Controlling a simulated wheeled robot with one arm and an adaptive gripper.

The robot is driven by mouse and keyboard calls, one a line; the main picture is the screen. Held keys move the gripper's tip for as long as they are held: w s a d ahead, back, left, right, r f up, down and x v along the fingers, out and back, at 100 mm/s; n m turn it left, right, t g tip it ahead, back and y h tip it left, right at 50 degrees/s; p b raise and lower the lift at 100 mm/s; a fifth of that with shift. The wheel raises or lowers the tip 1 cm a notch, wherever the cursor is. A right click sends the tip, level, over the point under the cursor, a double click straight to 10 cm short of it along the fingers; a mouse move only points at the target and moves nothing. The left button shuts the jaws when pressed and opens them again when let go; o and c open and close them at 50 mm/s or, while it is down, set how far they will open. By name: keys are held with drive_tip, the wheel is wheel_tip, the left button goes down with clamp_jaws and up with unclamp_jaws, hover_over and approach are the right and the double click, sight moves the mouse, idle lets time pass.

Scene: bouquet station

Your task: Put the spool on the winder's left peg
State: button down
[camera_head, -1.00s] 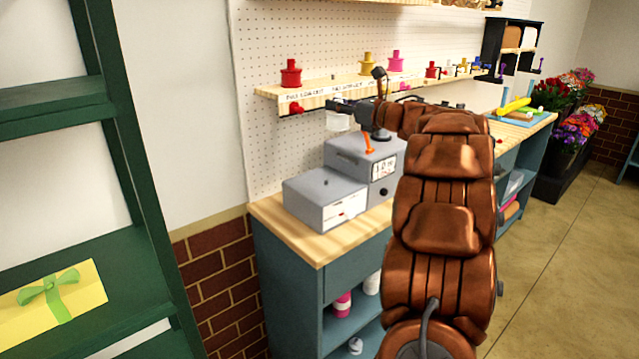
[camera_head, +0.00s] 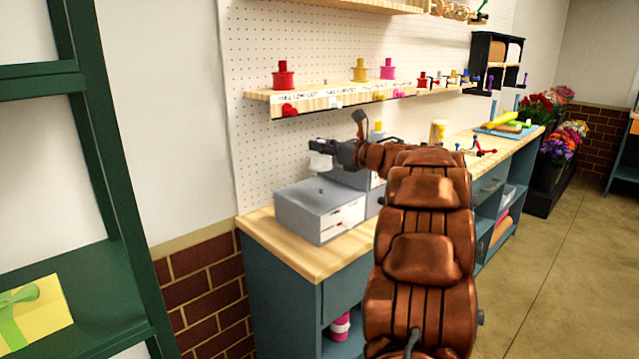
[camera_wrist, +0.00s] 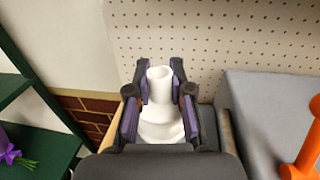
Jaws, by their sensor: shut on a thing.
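A white spool (camera_wrist: 160,115) is upright between the two fingers of my gripper (camera_wrist: 160,100), which is shut on it. The winder appears to be this grey machine, with a lower box (camera_head: 318,205) at the left and a taller part behind my arm. In the wrist view its grey top (camera_wrist: 265,100) and orange crank (camera_wrist: 308,145) are to the right of the spool. I cannot make out the left peg.
A wooden shelf (camera_head: 330,94) with red, yellow and pink spools hangs on the pegboard (camera_head: 262,60) just above my gripper. The wooden bench (camera_head: 270,235) has bare top at its left end. A green rack (camera_head: 110,190) stands at the left.

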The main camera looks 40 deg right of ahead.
sight(321, 170)
drive_tip(key=shift+f, duration=3.65)
drive_tip(key=shift+f, duration=0.15)
drive_tip(key=c, duration=1)
unclamp_jaws()
drive_tip(key=shift+c, duration=0.2)
drive_tip(key=shift+r+p, duration=0.3)
drive_tip(key=shift+p, duration=0.1)
drive_tip(key=s+d+b, duration=0.1)
drive_tip(key=s+b, duration=0.1)
drive_tip(key=s, duration=0.9)
drive_tip(key=shift+s+d+f, duration=0.15)
drive_tip(key=shift+s+d, duration=0.1)
drive_tip(key=shift+s, duration=0.15)
